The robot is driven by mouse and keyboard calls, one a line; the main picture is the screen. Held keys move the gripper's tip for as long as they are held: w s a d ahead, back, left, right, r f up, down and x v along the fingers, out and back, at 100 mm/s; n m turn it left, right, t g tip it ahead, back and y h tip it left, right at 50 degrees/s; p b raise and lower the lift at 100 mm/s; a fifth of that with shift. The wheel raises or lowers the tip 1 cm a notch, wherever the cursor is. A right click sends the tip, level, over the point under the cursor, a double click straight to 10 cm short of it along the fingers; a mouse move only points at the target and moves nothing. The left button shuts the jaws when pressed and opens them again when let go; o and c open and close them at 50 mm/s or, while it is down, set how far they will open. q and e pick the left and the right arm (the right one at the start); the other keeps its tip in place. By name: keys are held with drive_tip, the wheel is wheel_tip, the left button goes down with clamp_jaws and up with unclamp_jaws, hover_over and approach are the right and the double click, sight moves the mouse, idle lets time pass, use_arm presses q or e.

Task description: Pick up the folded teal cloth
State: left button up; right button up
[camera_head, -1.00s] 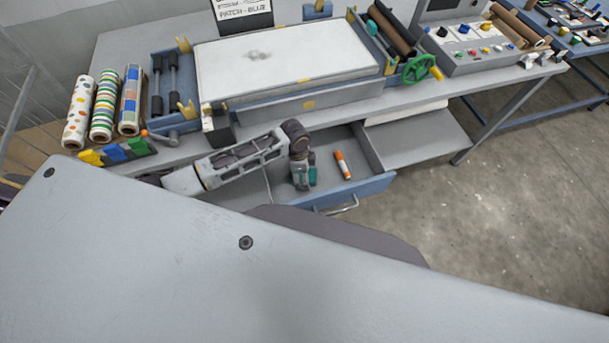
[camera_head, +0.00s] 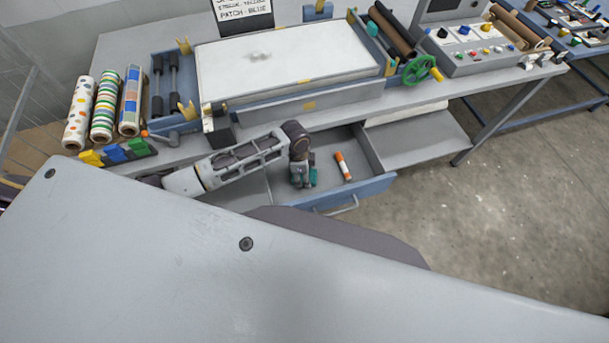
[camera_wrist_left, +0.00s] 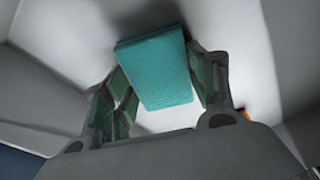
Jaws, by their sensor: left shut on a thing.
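The folded teal cloth (camera_wrist_left: 158,68) is a small thick rectangle between the fingers of my left gripper in the left wrist view. My left gripper (camera_head: 302,179) points down into the open drawer (camera_head: 359,188) in the head view and is shut on the cloth. Only small teal bits of the cloth (camera_head: 313,177) show beside the fingers there. In the wrist view a dark shadow lies beside the cloth on the pale drawer floor; I cannot tell whether the cloth touches the floor. My right gripper is not in view.
An orange and white tube (camera_head: 343,166) lies in the drawer to the right of the gripper. The drawer walls stand close around. Above is the bench with the white press bed (camera_head: 290,60), a green handwheel (camera_head: 419,69) and patterned rolls (camera_head: 104,105).

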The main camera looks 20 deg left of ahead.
use_arm(q)
wheel_tip(320, 180, up, 10)
idle(0.8)
drive_tip(key=o, duration=0.4)
drive_tip(key=c, duration=0.3)
drive_tip(key=shift+r, duration=0.1)
